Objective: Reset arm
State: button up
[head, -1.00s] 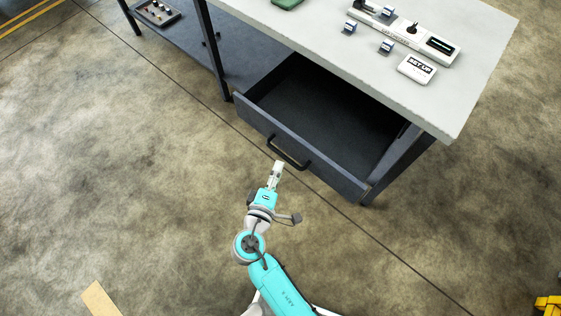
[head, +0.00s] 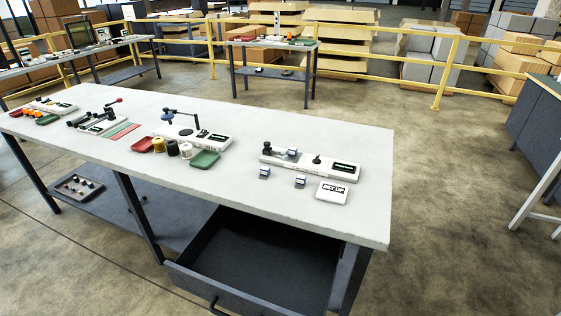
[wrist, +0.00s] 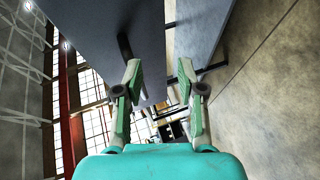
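My gripper (wrist: 160,82) shows in the wrist view with its two fingers apart and nothing between them. It is out of sight in the head view. The drawer (head: 262,262) under the workbench (head: 335,150) stands pulled open and looks empty in the head view. Its dark handle (head: 216,306) is at the bottom edge of the picture. In the wrist view large grey panels (wrist: 95,38) fill the top; I cannot tell exactly which part of the bench they are.
The bench top carries fixtures, a red tray (head: 143,145), a green tray (head: 204,159), small blocks and a "SET UP" sign (head: 332,193). A shelf tray (head: 78,187) sits below. A yellow railing (head: 446,75) and boxes stand behind.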

jog(key=s+d+f+m+g+y, duration=0.1)
jog(key=s+d+m, duration=0.2)
jog(key=s+d, duration=0.5)
jog(key=s+d+f+m+g+y, duration=0.1)
jog(key=s+d+m+g, duration=0.15)
jog(key=s+d, duration=0.55)
jog(key=s+d+r+m+t+h, duration=0.1)
jog(key=s+d+r+m+t, duration=0.1)
jog(key=s+d+r+m, duration=0.3)
jog(key=s+d+r+m+t+h, duration=0.1)
jog(key=s+d+r+m, duration=0.3)
jog(key=r, duration=0.8)
jog(key=s+m+h, duration=0.1)
jog(key=m, duration=0.1)
jog(key=shift+s+d+r+m+t, duration=0.15)
jog(key=shift+s+d+m+t, duration=0.15)
jog(key=shift+d+m+t, duration=0.1)
